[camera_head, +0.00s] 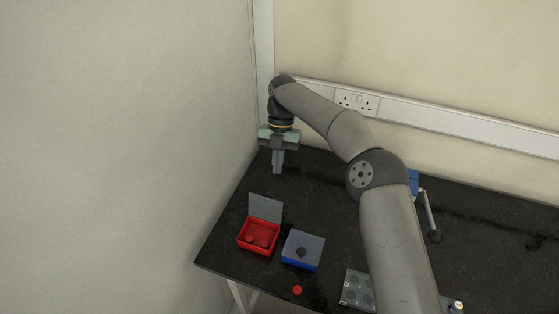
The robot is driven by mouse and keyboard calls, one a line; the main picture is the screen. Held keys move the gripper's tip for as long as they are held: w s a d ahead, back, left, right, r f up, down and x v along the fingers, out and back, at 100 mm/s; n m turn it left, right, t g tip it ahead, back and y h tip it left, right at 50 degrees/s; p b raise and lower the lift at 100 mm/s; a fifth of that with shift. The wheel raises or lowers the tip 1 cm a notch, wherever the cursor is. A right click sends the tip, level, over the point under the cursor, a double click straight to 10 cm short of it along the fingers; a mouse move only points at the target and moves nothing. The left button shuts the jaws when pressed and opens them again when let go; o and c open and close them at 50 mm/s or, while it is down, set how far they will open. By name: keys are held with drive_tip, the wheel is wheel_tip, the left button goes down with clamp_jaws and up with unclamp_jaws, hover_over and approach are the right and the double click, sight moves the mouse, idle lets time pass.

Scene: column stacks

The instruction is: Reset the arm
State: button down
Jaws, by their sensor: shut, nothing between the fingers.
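My arm reaches from the lower right over the bench to its back left corner. My gripper (277,172) points down there, shut and empty, its fingers together. It is apart from the boxes in front of it. Whether the fingertips touch the bench top I cannot tell.
The black bench (330,205) carries an open red box (257,249) with red pieces inside, a blue box (300,262) with a grey lid and black knob, a red cap (297,290), a clear plate (352,287) and a blue device (413,180) with a lever. Walls stand left and behind.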

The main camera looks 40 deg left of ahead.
drive_tip(key=shift+w+a, duration=0.2)
drive_tip(key=shift+w, duration=0.3)
drive_tip(key=shift+w+a, duration=0.15)
drive_tip(key=shift+w, duration=0.3)
drive_tip(key=w+d+r+m+t, duration=0.3)
drive_tip(key=d+r+m, duration=0.7)
drive_tip(key=d+r, duration=0.15)
drive_tip(key=s+d+r+m, duration=0.25)
drive_tip(key=d+m, duration=0.65)
drive_tip(key=d, duration=0.7)
drive_tip(key=s+d+m+t, duration=0.1)
drive_tip(key=s+d+m, duration=0.3)
drive_tip(key=d+m, duration=0.3)
drive_tip(key=s+d+m, duration=0.4)
drive_tip(key=d, duration=0.5)
drive_tip(key=s+d+f+m+t+y, duration=0.1)
drive_tip(key=s+d+f+m+y, duration=0.1)
drive_tip(key=s+d+f+m, duration=0.2)
drive_tip(key=s+d+m, duration=0.3)
drive_tip(key=s+m, duration=0.3)
drive_tip(key=s, duration=0.1)
drive_tip(key=shift+d, duration=0.35)
